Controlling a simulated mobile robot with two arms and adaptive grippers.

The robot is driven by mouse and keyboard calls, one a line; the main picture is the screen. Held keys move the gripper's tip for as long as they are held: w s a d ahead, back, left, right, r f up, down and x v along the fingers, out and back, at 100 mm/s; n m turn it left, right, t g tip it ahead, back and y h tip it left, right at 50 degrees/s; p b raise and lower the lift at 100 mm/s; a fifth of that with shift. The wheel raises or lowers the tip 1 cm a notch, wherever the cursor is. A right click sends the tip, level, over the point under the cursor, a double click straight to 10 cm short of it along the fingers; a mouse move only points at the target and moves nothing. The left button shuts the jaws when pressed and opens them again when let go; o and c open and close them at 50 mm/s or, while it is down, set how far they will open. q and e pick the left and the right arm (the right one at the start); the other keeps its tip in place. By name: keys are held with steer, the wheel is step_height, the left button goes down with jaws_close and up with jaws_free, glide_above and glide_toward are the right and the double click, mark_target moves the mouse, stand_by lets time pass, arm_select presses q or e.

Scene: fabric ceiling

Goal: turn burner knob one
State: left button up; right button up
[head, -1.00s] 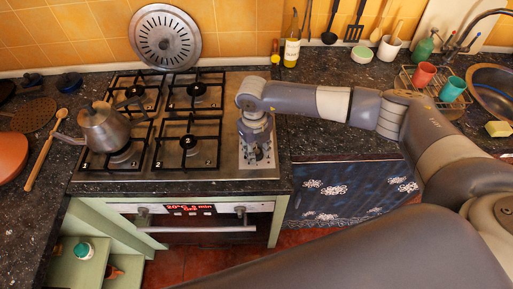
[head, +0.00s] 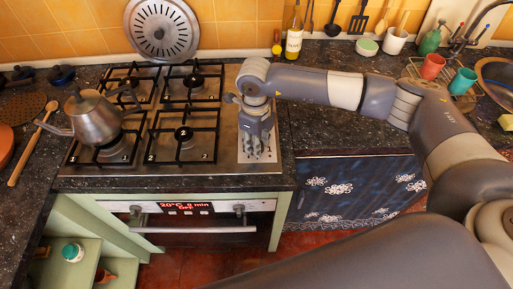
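The gas hob (head: 80,181) has black grates and a strip of burner knobs (head: 257,154) along its right side. My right gripper (head: 257,150) points down over that strip, at the knobs. The gripper body hides much of the strip and most of the knobs, so I cannot tell which knob it is at or whether it touches one. Its fingers are too small and hidden to show whether they are open or shut. My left gripper is not in view.
A metal kettle (head: 93,118) stands on the front left burner, marked 1. A wooden spoon (head: 30,152) lies left of the hob. A round metal lid (head: 161,30) leans on the back wall. The oven (head: 195,226) is below.

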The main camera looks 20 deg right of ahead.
steer(key=n+b, duration=0.4)
steer(key=b, duration=0.2)
steer(key=n+b, duration=0.5)
steer(key=shift+w+d+f+b, duration=0.1)
steer(key=shift+f+b, duration=0.05)
steer(key=shift+b, duration=0.2)
steer(key=n+b, duration=0.2)
steer(key=shift+n, duration=0.3)
steer(key=shift+r+n+y+b, duration=0.3)
steer(key=shift+n+b, duration=0.1)
steer(key=shift+b, duration=0.25)
steer(key=o, duration=1.1)
steer(key=shift+d, duration=0.1)
steer(key=shift+c, duration=0.2)
step_height(320, 180, up, 12)
steer(key=shift+s, duration=0.3)
